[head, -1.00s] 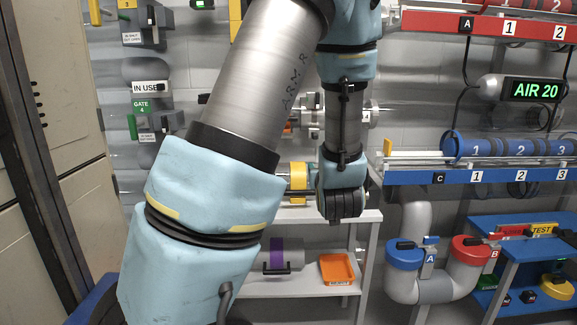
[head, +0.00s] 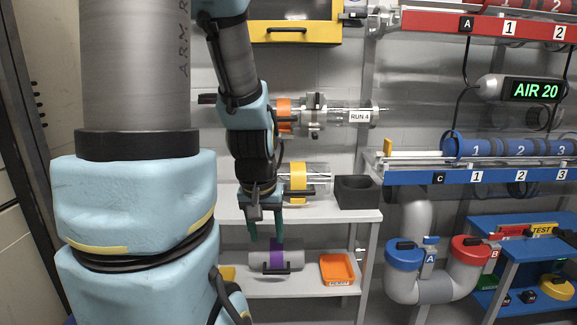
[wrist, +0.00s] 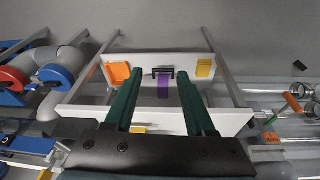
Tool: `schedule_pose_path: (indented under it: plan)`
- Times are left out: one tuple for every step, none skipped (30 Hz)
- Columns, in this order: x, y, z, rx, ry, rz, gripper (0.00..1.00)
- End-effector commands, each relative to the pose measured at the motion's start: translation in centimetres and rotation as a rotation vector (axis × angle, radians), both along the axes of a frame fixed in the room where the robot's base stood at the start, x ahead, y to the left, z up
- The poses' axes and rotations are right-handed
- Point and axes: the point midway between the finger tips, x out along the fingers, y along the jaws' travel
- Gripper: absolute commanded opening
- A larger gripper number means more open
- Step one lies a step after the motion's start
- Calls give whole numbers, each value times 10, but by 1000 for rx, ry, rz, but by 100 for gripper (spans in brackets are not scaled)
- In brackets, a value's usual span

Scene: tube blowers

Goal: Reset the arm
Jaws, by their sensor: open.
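My arm fills the left part of the head view. My gripper (head: 264,228) hangs down in front of the grey shelf stand, with its green fingers pointing at the lower shelf. In the wrist view my gripper (wrist: 158,92) shows two green fingers wide apart with nothing between them. Beyond the fingers lies a grey cylinder with a purple band (wrist: 164,88) and a black handle, on the lower shelf; the same purple band (head: 276,258) shows in the head view. The fingers look apart from it.
The lower shelf also holds an orange tray (head: 337,268). On the upper shelf (head: 330,216) are a yellow-banded tube (head: 298,182) and a dark open box (head: 358,191). Red and blue tube racks, blue-capped (head: 405,254) and red-capped (head: 470,249) pipes and a blue table stand right.

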Motion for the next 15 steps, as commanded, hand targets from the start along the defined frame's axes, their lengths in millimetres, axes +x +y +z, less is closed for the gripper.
schedule_pose_path:
  plan:
    - [-11,11,2,16,44,4,55]
    - [-18,16,3,26,72,3,55]
    - [-28,24,5,40,109,4,55]
    - [-27,22,18,39,107,0,55]
    - [-27,21,25,38,105,-1,55]
    - [-26,20,32,37,105,-2,55]
    - [-26,20,38,37,105,-2,55]
    - [-26,20,44,37,105,-2,55]
    - [-26,20,52,37,104,-2,55]
    - [-26,20,58,37,104,-2,55]
    - [-26,20,65,37,104,-2,55]
    - [-26,20,75,37,104,-2,55]
    - [-26,20,82,37,104,-2,55]
    - [-26,20,91,37,104,-2,55]
    - [-26,20,102,37,103,-2,55]
